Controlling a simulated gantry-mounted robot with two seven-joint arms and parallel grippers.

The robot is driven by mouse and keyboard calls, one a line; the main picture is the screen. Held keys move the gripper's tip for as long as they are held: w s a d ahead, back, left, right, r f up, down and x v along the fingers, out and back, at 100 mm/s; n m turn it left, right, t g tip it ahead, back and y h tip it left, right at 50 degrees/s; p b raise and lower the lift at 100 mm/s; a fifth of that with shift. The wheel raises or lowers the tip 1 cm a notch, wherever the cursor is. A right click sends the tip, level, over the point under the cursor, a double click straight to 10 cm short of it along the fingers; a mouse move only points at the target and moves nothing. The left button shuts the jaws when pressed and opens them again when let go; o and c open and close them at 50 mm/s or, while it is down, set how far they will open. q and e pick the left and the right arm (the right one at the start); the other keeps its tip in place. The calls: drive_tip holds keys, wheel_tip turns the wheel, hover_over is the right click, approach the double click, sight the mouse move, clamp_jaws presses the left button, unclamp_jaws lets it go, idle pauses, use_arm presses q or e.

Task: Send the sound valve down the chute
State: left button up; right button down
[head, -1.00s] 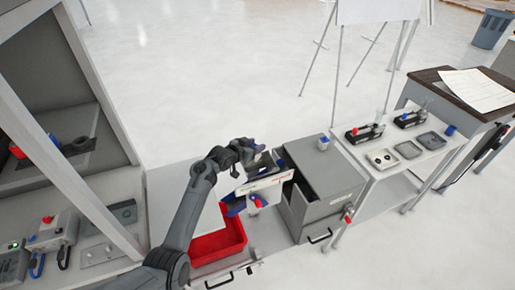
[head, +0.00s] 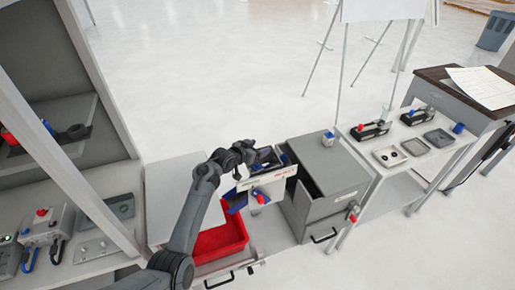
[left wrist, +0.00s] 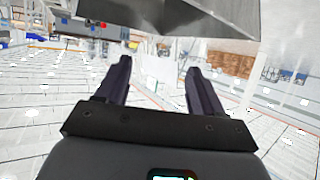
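My left gripper (head: 246,150) is over the top of a box with a white front panel (head: 266,180). In the left wrist view its two dark fingers (left wrist: 161,85) stand apart with nothing between them. A blue sloping piece (head: 236,200), perhaps the chute, leads down beside the panel toward a red bin (head: 222,241). A small blue-and-red part (head: 259,196) shows at the panel's front. A small white-and-blue part (head: 328,138) stands on the grey cabinet. I cannot tell which part is the sound valve. My right gripper is out of view.
A white shelf table (head: 432,160) farther right holds trays and fixtures. A control box (head: 42,228) sits at the left. A bare white surface (head: 180,190) lies behind my arm.

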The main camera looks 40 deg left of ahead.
use_arm(q)
drive_tip(key=shift+o, duration=0.4)
drive_tip(key=shift+s, duration=0.15)
drive_tip(key=shift+s+r, duration=0.15)
drive_tip(key=shift+s, duration=0.05)
drive_tip(key=p+v, duration=0.1)
drive_tip(key=v, duration=0.9)
